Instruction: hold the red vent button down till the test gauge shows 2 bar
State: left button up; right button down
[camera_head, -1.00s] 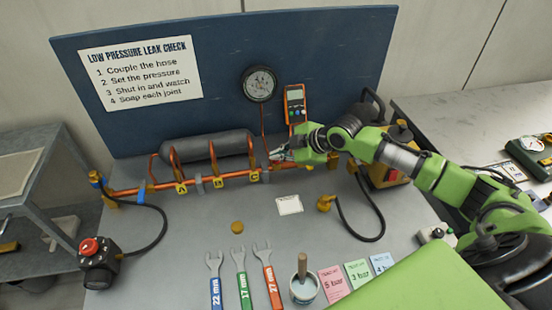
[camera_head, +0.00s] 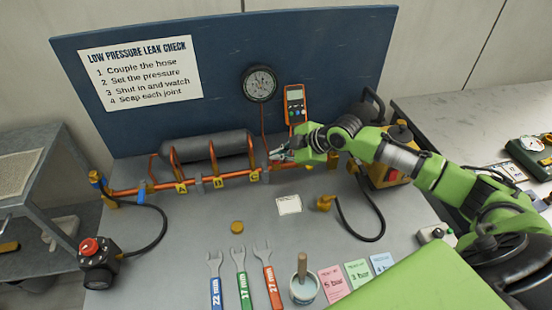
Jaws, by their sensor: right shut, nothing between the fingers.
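The round test gauge (camera_head: 259,83) with a dark rim is mounted on the blue back board. Its needle is too small to read. My right gripper (camera_head: 276,156) is shut, with its fingertips at the right part of the copper pipe run (camera_head: 228,177), just below the gauge's thin tube. I cannot make out a red vent button at the fingertips; the fingers may cover it. I cannot tell whether they touch or press anything. A red knob (camera_head: 89,246) tops a black box at the left, far from the gripper. My left gripper is not in view.
A grey cylinder (camera_head: 205,146) lies behind the pipes. An orange meter (camera_head: 295,105) leans on the board. A black hose (camera_head: 350,228) with a brass end (camera_head: 325,203) lies right of a white card (camera_head: 288,205). Wrenches (camera_head: 241,278), a cup (camera_head: 304,289) and colored cards (camera_head: 358,273) line the front.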

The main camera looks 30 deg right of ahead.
jog(key=shift+r+p, duration=0.85)
jog(key=shift+p, duration=0.05)
jog(key=shift+w+r, duration=0.1)
jog(key=shift+r, duration=0.1)
notch_tip(320, 180, up, 5)
jog(key=p, duration=0.4)
jog(key=shift+p, duration=0.4)
jog(key=shift+f, duration=0.1)
dwell(2.2)
